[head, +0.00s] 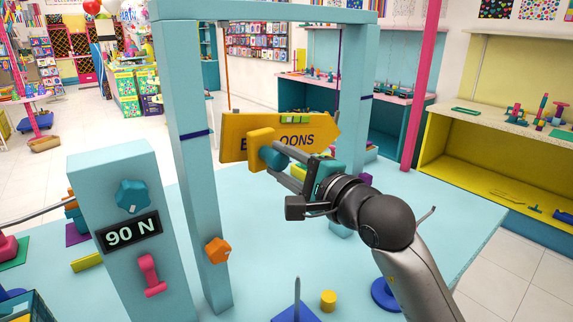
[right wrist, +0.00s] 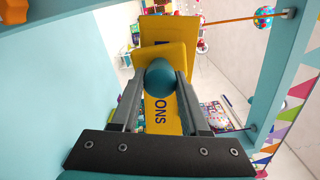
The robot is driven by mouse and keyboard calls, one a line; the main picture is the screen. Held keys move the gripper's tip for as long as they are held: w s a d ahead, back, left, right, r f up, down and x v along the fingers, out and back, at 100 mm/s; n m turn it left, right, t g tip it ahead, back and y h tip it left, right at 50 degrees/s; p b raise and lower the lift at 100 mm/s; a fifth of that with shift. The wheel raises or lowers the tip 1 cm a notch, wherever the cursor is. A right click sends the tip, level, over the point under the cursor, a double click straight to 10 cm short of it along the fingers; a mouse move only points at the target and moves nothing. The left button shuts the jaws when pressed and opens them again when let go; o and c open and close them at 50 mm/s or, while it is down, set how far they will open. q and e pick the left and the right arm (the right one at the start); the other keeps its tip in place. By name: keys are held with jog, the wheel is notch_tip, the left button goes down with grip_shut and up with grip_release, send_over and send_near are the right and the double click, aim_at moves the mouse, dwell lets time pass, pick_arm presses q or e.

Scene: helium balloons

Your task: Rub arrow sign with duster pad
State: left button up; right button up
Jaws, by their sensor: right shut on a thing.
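The yellow arrow sign (head: 310,135) with dark "BALLOONS" lettering hangs from cords inside a teal frame, its tip toward the right. The duster pad (head: 261,141) is a yellow block with a round teal knob. My right gripper (head: 274,160) is shut on the knob and holds the pad in front of the sign's left half, hiding some letters. In the right wrist view the knob (right wrist: 160,75) sits between the fingers, with the pad (right wrist: 148,56) behind it and the sign (right wrist: 165,120) beyond. I cannot tell whether pad and sign touch. My left gripper is not in view.
The teal frame's left post (head: 190,160) stands close left of the pad. A teal box (head: 125,225) reading "90 N" stands at left front. A yellow cylinder (head: 328,300) and a blue base with an upright spike (head: 297,311) are in front. The table's right part is mostly clear.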

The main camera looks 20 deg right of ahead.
jog(key=shift+x, duration=1.05)
dwell(0.5)
jog(key=d+b, duration=0.1)
jog(key=w+d+b, duration=0.1)
jog(key=d+b, duration=0.1)
jog(key=shift+w+d+f, duration=0.15)
jog(key=shift+d+f, duration=0.2)
jog(key=shift+d, duration=0.05)
jog(key=shift+s+a+r+p, duration=0.15)
jog(key=shift+s+a, duration=0.05)
jog(key=shift+a, duration=0.45)
jog(key=shift+s+a+r+p, duration=0.1)
jog(key=shift+s+a+p, duration=0.1)
jog(key=shift+a, duration=0.45)
jog(key=shift+s+a+r+p, duration=0.15)
jog(key=shift+s+a, duration=0.05)
jog(key=shift+a, duration=0.45)
